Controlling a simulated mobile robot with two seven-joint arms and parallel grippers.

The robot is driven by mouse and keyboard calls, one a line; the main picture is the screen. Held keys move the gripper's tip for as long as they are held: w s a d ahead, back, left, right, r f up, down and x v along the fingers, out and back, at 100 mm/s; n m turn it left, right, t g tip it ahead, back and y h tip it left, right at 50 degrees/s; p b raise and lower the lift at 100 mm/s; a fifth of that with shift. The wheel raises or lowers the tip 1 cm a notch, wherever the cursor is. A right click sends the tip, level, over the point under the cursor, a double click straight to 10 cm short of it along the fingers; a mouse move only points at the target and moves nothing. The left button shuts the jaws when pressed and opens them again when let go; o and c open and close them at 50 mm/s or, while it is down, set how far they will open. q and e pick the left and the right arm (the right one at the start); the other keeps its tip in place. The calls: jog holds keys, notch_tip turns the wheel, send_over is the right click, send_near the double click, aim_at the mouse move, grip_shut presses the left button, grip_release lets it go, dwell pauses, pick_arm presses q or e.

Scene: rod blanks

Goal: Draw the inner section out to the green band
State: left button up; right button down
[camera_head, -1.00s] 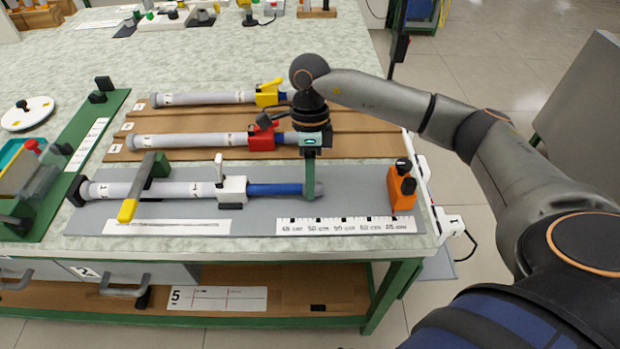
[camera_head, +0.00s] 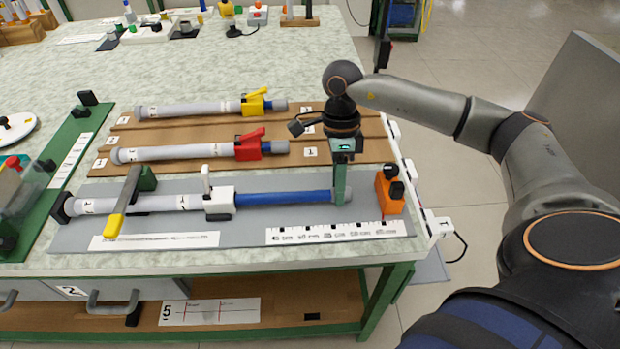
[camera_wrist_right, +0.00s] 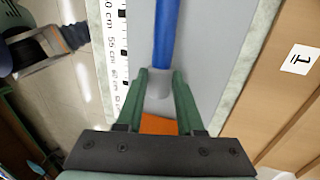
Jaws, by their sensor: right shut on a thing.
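The telescoping rod lies on a grey mat (camera_head: 80,230) at the front of the bench. Its outer grey tube (camera_head: 160,204) runs into a white collar (camera_head: 219,203) whose white lever stands upright. The blue inner section (camera_head: 285,197) extends out of the collar to the right and also shows in the right wrist view (camera_wrist_right: 166,35). My right gripper (camera_head: 341,197) points down and is shut on the inner section's grey end piece (camera_wrist_right: 158,85). No green band shows on the visible blue length. My left gripper is not in view.
A clamp with a yellow handle (camera_head: 115,226) crosses the outer tube. A printed ruler (camera_head: 335,231) lies in front of the rod. An orange block (camera_head: 390,192) stands right of my gripper, near the bench edge. Rods with red (camera_head: 250,148) and yellow (camera_head: 253,103) collars lie behind.

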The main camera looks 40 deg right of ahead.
jog(key=s+d, duration=0.1)
jog(key=d, duration=0.2)
jog(key=s+d, duration=0.1)
jog(key=shift+s+d, duration=0.15)
jog(key=shift+s, duration=0.15)
jog(key=c, duration=0.5)
grip_release()
jog(key=p+v, duration=0.2)
jog(key=v, duration=1)
jog(key=shift+r, duration=0.25)
